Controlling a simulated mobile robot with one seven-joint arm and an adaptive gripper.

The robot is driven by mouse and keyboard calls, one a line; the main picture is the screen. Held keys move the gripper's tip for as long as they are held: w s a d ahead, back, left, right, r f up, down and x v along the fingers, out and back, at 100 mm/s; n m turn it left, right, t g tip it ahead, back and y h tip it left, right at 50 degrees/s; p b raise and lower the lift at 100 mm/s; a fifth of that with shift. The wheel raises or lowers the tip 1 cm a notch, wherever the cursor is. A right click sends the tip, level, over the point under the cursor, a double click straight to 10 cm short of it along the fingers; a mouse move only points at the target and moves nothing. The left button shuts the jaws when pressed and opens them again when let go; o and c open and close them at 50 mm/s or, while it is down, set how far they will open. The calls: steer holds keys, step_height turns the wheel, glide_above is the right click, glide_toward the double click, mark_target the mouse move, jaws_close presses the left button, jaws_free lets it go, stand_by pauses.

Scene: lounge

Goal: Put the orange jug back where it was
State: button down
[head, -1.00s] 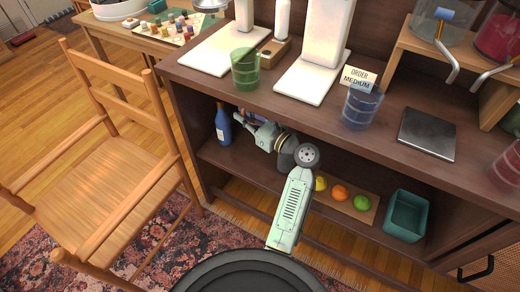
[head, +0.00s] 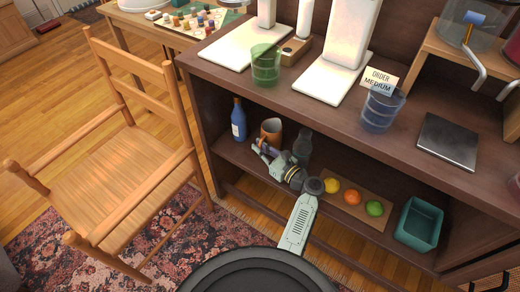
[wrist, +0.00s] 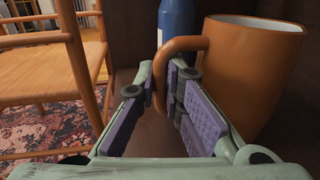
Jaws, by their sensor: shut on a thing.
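The orange jug (head: 271,131) is upright at the left end of the lower shelf, close to a blue bottle. In the wrist view the jug (wrist: 250,75) fills the right side, with its handle on its left. My gripper (wrist: 160,72) has its purple-padded fingers on either side of this handle and is shut on it. In the head view my gripper (head: 262,149) is at the front side of the jug and hides its lower part. I cannot tell whether the jug's base touches the shelf.
The blue bottle (head: 238,120) stands left of the jug, and a dark grey bottle (head: 303,147) to its right. A board with a lemon (head: 332,185), an orange and a lime, then a teal bin (head: 419,224), are farther right. The upper counter (head: 330,118) overhangs the shelf. A wooden chair (head: 110,170) is at left.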

steer(key=shift+f, duration=0.2)
steer(key=shift+f, duration=0.1)
steer(key=c, duration=2.2)
jaws_free()
steer(key=shift+f, duration=0.2)
steer(key=o, duration=0.5)
steer(key=shift+r, duration=0.1)
steer(key=shift+r, duration=0.25)
steer(key=b+v, duration=0.1)
steer(key=v, duration=1.1)
steer(key=shift+d+f, duration=0.1)
